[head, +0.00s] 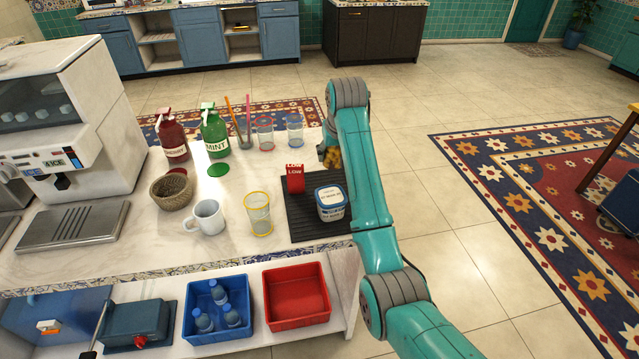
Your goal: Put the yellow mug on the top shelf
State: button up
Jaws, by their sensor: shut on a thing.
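My gripper (325,150) is at the far end of my teal arm, over the right side of the counter, mostly hidden behind the arm. It is shut on a small golden-yellow thing (332,158), which looks like part of the yellow mug. Its full shape and tilt are hidden. A white mug (209,218) stands on the counter, apart from my gripper. I cannot tell which surface is the top shelf. The marble counter (120,245) has an open lower shelf under it.
The black mat (301,215) holds a red "LOW" holder (295,178) and a labelled tub (331,203). Several glasses, a red bottle (172,136) and a green bottle (214,133) stand nearby.

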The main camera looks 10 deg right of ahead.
jog(key=shift+w, duration=0.35)
jog(key=shift+w+f, duration=0.1)
jog(key=shift+f, duration=0.25)
notch_tip(320, 180, down, 9)
jog(key=shift+f, duration=0.1)
jog(key=shift+f, duration=0.1)
jog(key=o, duration=1.2)
jog(key=shift+o, duration=0.2)
